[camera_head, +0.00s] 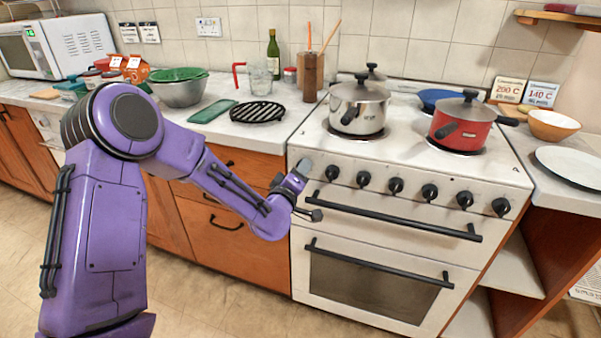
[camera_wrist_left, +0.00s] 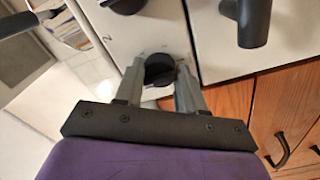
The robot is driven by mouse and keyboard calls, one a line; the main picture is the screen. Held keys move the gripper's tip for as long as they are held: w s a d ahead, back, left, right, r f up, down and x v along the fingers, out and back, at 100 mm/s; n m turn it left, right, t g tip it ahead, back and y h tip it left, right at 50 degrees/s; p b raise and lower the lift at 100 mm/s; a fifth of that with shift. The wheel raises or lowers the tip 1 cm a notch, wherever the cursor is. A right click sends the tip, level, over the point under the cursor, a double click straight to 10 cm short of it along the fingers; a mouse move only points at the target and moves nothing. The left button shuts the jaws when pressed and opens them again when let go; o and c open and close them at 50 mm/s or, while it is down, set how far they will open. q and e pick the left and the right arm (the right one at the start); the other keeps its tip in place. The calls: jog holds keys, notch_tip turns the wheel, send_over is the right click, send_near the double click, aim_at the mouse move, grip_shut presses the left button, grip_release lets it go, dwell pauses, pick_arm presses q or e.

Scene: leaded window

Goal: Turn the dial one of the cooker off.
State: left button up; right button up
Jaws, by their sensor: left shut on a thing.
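The white cooker (camera_head: 370,238) stands right of centre in the head view, with a row of black dials along its front panel. My left gripper (camera_head: 303,167) is at the left end of this row, against the panel. In the left wrist view, the end dial (camera_wrist_left: 159,70) sits between the two grey fingers of my left gripper (camera_wrist_left: 159,83), which are shut on it. In the head view, the gripper hides this dial. Another dial (camera_wrist_left: 124,4) with a "2" beside it shows at the top of the wrist view. My right gripper is not in view.
A steel pot (camera_head: 357,108) and a red pot (camera_head: 466,123) stand on the hob. The black oven handle (camera_head: 390,217) sticks out below the dials. A drawer front (camera_head: 226,232) is left of the cooker. A black rack (camera_head: 257,112) lies on the counter.

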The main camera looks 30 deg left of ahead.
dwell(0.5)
pick_arm(q)
jog(key=o, duration=1)
jog(key=shift+o, duration=0.2)
jog(key=v, duration=1)
jog(key=shift+s+b, duration=0.25)
jog(key=shift+b, duration=0.05)
